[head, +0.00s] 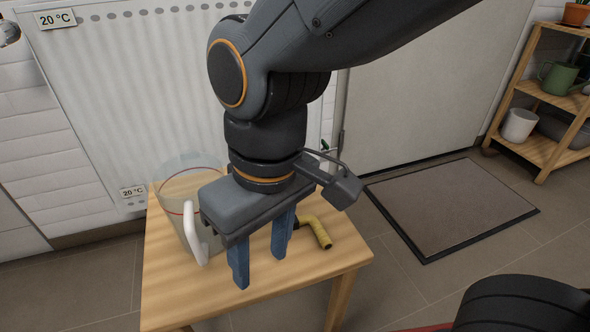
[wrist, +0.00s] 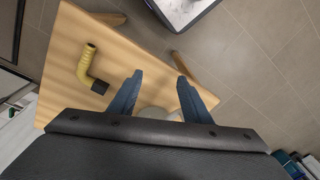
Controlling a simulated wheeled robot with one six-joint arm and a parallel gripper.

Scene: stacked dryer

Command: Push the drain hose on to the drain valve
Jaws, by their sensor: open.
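The yellow drain hose (head: 317,231) is a short bent piece lying on the wooden table, and its black end shows in the wrist view, where the hose (wrist: 86,62) lies left of the fingers. My gripper (head: 260,268) is open and empty above the table, fingers pointing down, to the left of the hose in the head view. The wrist view shows the gripper (wrist: 158,88) with bare table between its fingertips. A small greenish fitting (head: 325,145) shows at the radiator's right edge, partly behind my arm. I cannot tell whether it is the drain valve.
A clear jug (head: 175,222) with a white handle stands on the table (head: 165,290), close left of my gripper. A white radiator (head: 110,95) stands behind it. A dark mat (head: 450,205) and a wooden shelf (head: 545,150) are to the right.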

